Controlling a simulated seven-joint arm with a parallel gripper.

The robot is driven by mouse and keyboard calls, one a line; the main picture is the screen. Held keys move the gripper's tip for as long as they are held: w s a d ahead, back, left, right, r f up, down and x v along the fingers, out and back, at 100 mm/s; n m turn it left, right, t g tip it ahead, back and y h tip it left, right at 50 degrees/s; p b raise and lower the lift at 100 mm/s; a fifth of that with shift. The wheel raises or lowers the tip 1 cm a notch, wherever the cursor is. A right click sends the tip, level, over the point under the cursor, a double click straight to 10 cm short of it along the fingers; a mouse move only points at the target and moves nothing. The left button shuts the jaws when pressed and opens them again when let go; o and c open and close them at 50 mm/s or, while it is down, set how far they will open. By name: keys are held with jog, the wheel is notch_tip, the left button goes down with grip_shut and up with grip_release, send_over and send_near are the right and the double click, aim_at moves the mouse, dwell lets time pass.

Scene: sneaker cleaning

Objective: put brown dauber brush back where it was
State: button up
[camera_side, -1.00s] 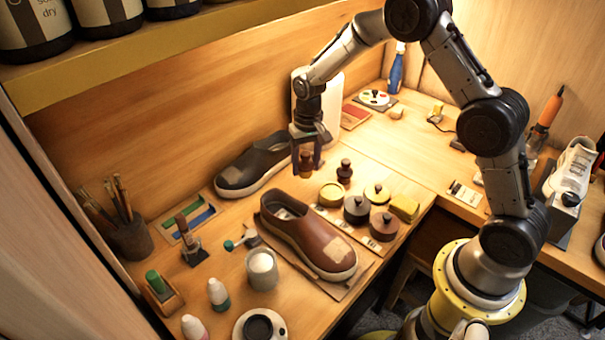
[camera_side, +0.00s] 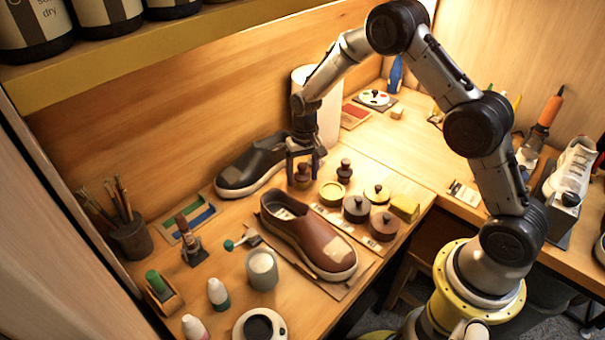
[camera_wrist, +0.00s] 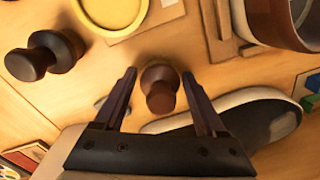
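The brown dauber brush (camera_side: 303,176) stands upright on the bench between the dark shoe and the round tins. It also shows in the wrist view (camera_wrist: 160,88), with its round knob towards the camera. My gripper (camera_side: 304,178) is low over it, one finger on each side. In the wrist view my gripper (camera_wrist: 159,72) is open, with a visible gap between each finger and the brush. A second, darker dauber (camera_side: 344,171) stands to the right; it shows at the left of the wrist view (camera_wrist: 45,56).
The dark shoe (camera_side: 246,168) is close behind and left of my gripper. The brown shoe (camera_side: 308,235) lies in front on a board. A yellow open tin (camera_side: 332,193) and lidded tins (camera_side: 357,208) stand to the right. A white cylinder (camera_side: 325,115) stands behind.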

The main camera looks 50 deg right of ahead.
aim_at(304, 165)
jog(key=shift+o, duration=0.7)
jog(key=r, duration=1.1)
jog(key=shift+d+r, duration=0.2)
jog(key=shift+s+r, duration=0.2)
jog(key=shift+r, duration=0.55)
jog(key=s+a+r+n+t, duration=0.2)
jog(key=s+r+t, duration=0.1)
jog(key=s+r, duration=1.1)
jog(key=s+n+t, duration=0.2)
jog(key=s+n, duration=0.1)
jog(key=s, duration=1.4)
jog(key=shift+a, duration=0.45)
